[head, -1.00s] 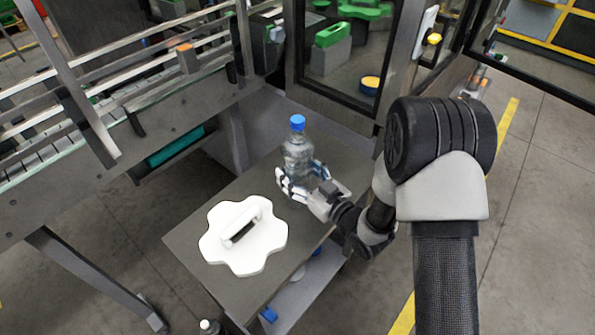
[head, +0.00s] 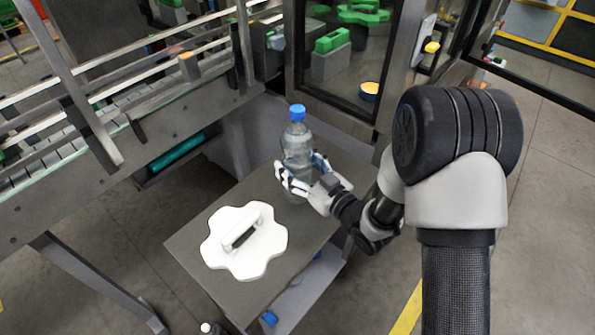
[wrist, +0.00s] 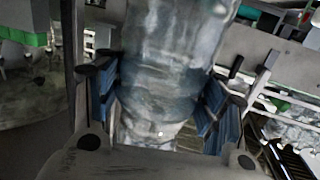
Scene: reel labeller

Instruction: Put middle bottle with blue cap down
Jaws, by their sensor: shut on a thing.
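A clear bottle with a blue cap (head: 297,140) stands upright over the far part of the grey table (head: 190,238). My gripper (head: 303,183) is shut around its lower half, coming from the right. In the wrist view the bottle (wrist: 165,60) fills the middle, with the blue finger pads of my gripper (wrist: 160,105) on both sides of it. The bottle's base is partly hidden by my fingers, so I cannot tell whether it touches the table.
A white flower-shaped part with a handle (head: 262,250) lies on the table left of the bottle. A conveyor (head: 110,115) runs along the left, and a glass-doored machine frame (head: 335,105) stands behind.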

